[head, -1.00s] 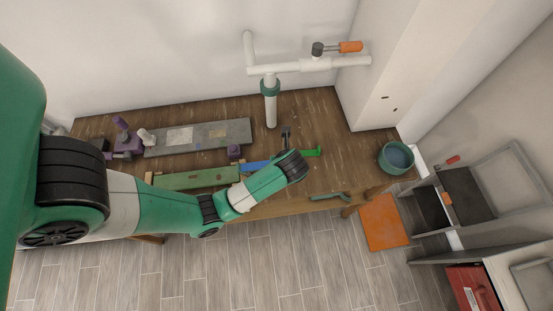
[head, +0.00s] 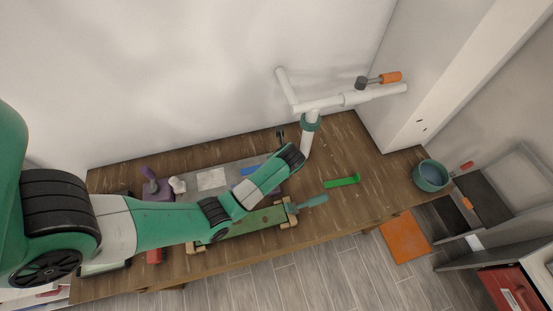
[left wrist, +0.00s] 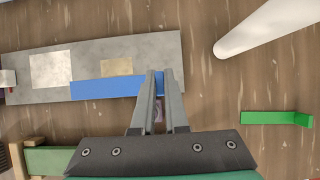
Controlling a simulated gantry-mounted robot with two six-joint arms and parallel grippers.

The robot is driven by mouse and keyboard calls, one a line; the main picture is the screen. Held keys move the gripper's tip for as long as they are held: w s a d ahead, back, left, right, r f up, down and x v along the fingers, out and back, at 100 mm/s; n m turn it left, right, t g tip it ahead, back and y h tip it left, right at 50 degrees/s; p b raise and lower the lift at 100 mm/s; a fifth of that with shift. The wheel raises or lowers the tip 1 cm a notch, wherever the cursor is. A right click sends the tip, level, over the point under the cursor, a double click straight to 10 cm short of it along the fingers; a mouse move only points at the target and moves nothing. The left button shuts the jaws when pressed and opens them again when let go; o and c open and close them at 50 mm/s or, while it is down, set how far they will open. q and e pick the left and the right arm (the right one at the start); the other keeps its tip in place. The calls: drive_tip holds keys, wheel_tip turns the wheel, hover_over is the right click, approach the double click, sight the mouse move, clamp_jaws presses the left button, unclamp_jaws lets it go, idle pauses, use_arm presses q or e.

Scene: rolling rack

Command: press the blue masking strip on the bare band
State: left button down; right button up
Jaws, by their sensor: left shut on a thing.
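My left gripper (head: 281,134) is over the right end of a grey panel (head: 190,173) on the wooden bench. In the left wrist view its fingers (left wrist: 165,76) are shut on the right end of the blue strip (left wrist: 105,87). The strip lies along the near edge of the panel (left wrist: 150,50); I cannot tell whether it touches the surface. The strip also shows in the head view (head: 249,171), partly hidden by my arm. The panel bears a pale patch (left wrist: 50,70) and a tan patch (left wrist: 117,66). My right gripper is not in view.
A white pipe stand (head: 310,135) rises close to my gripper, to its right. A green angled piece (head: 343,181) lies to the right on clear bench. A green clamped bar (head: 250,222) is in front. A purple tool (head: 152,184) stands at the left.

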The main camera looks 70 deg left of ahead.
use_arm(q)
wheel_tip(320, 180, down, 6)
drive_tip(key=b, duration=0.4)
drive_tip(key=shift+s+f, duration=0.1)
drive_tip(key=shift+f+b, duration=0.85)
drive_tip(key=shift+f, duration=0.2)
drive_tip(key=shift+f, duration=0.15)
drive_tip(key=c, duration=0.9)
unclamp_jaws()
drive_tip(key=shift+o, duration=0.2)
drive_tip(key=p+v, duration=0.1)
drive_tip(key=v, duration=1)
drive_tip(key=shift+r, duration=0.35)
drive_tip(key=shift+d, duration=0.1)
